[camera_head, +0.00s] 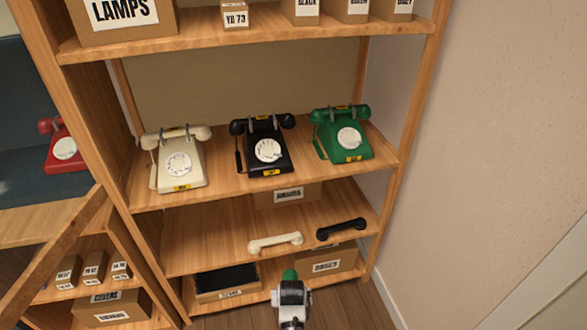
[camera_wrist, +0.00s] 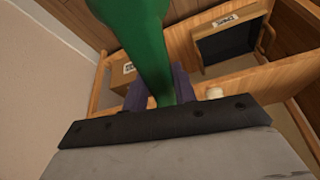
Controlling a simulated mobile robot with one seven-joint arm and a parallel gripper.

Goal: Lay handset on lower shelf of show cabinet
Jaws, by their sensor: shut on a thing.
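My gripper (camera_head: 291,294) is low in front of the cabinet in the head view, shut on a green handset (camera_head: 290,274); only a small green end shows there. In the wrist view the handset (camera_wrist: 148,45) stretches away between the dark fingers of my gripper (camera_wrist: 160,92). The lower shelf (camera_head: 200,245) of the show cabinet bears a cream handset (camera_head: 275,242) and a black handset (camera_head: 341,229), lying near its front edge. My gripper appears below and in front of this shelf, apart from it.
The shelf above bears a cream phone (camera_head: 178,160), a black phone (camera_head: 265,147) and a green phone (camera_head: 342,135). Boxes (camera_head: 326,264) stand below. A wall (camera_head: 480,150) closes the right side.

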